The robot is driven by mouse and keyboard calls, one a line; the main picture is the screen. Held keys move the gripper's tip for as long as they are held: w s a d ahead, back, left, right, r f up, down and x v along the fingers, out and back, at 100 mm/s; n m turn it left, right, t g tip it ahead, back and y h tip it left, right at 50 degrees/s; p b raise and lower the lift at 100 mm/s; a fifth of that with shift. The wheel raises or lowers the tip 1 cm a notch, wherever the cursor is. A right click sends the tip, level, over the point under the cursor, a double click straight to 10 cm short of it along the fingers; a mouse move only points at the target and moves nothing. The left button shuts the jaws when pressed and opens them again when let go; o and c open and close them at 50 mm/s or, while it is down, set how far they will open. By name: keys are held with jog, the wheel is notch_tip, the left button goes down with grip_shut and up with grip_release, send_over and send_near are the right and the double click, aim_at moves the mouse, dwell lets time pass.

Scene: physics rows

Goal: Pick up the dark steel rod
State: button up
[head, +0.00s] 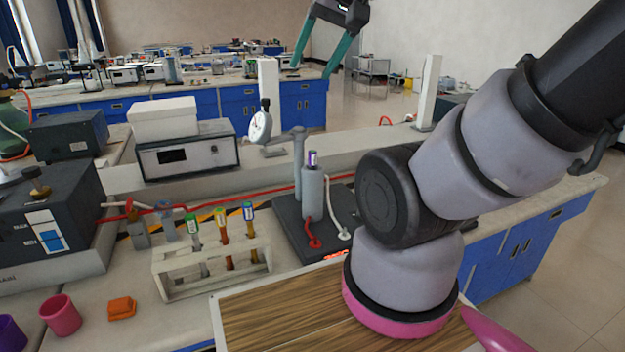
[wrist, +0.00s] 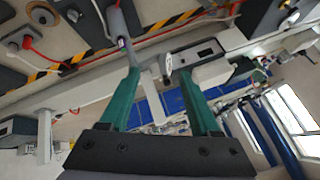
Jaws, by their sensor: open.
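A rod with a purple and white top (head: 313,159) stands upright in a grey cylinder (head: 312,193) on a dark base. Only its top shows, so I cannot confirm it is the dark steel rod. A white rack (head: 212,272) holds a grey rod with a green top (head: 197,242), an orange-brown one (head: 223,229) and a yellowish one (head: 250,226). My gripper (head: 312,71) is open and empty, high above the purple-topped rod. In the wrist view, my gripper's (wrist: 160,71) teal fingers are spread, with the purple top (wrist: 124,43) beyond the left fingertip.
A dial gauge on a stand (head: 261,126) is close to the grey cylinder. Red and white cables run around its base. A wooden board (head: 280,318) lies in front. A pink cup (head: 60,316) and an orange block (head: 122,308) stand left of the rack.

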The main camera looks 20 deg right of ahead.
jog(key=shift+o, duration=0.4)
jog(key=m+g+h, duration=0.2)
jog(key=m+g, duration=0.5)
jog(key=m, duration=0.9)
send_over(312, 151)
notch_tip(312, 151, down, 21)
jog(key=shift+s+f, duration=0.1)
jog(key=shift+s, duration=0.05)
jog(key=shift+f, duration=2.95)
grip_shut()
